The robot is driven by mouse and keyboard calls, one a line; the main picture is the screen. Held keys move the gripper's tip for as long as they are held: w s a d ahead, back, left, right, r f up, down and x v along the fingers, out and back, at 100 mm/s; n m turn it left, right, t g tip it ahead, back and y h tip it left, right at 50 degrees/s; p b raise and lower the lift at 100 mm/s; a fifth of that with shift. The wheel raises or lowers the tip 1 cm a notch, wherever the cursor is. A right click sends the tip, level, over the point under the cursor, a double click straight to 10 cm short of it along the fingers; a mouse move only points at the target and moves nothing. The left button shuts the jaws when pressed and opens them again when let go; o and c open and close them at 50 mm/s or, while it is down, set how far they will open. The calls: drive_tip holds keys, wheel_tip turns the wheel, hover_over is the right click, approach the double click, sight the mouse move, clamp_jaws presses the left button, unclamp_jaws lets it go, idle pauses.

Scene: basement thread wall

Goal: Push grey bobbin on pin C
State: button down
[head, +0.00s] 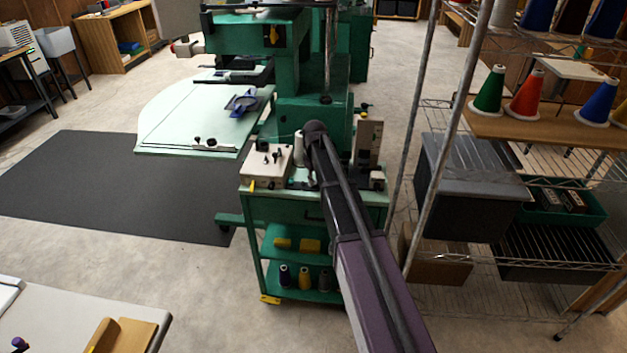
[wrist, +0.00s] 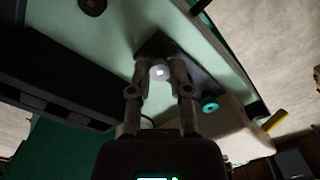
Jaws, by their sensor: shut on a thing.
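The grey bobbin (wrist: 160,71) shows in the wrist view as a small pale round piece with a light centre. My gripper (wrist: 160,78) has its two fingertips on either side of it and is shut on it. The bobbin is in front of a dark block (wrist: 202,78), and I cannot tell whether it touches it. In the head view my arm reaches over the green cart and hides the gripper and the bobbin. No pin lettering is readable, so I cannot pick out pin C.
The green cart (head: 315,206) carries a cream box (head: 266,166) with dark knobs on top and an upright beige panel (head: 368,143). A green machine with a pale table (head: 190,125) stands behind. A wire rack with thread cones (head: 489,92) is at right. A teal ring (wrist: 209,106) lies beside the dark block.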

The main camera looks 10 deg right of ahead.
drive_tip(key=shift+c, duration=2.4)
unclamp_jaws()
drive_tip(key=s+r+m+p, duration=0.2)
drive_tip(key=s+r+p, duration=0.1)
drive_tip(key=s, duration=1.1)
drive_tip(key=s+r+m+p, duration=0.3)
drive_tip(key=s+r+p, duration=0.1)
drive_tip(key=s, duration=1.1)
drive_tip(key=shift+a+r, duration=0.15)
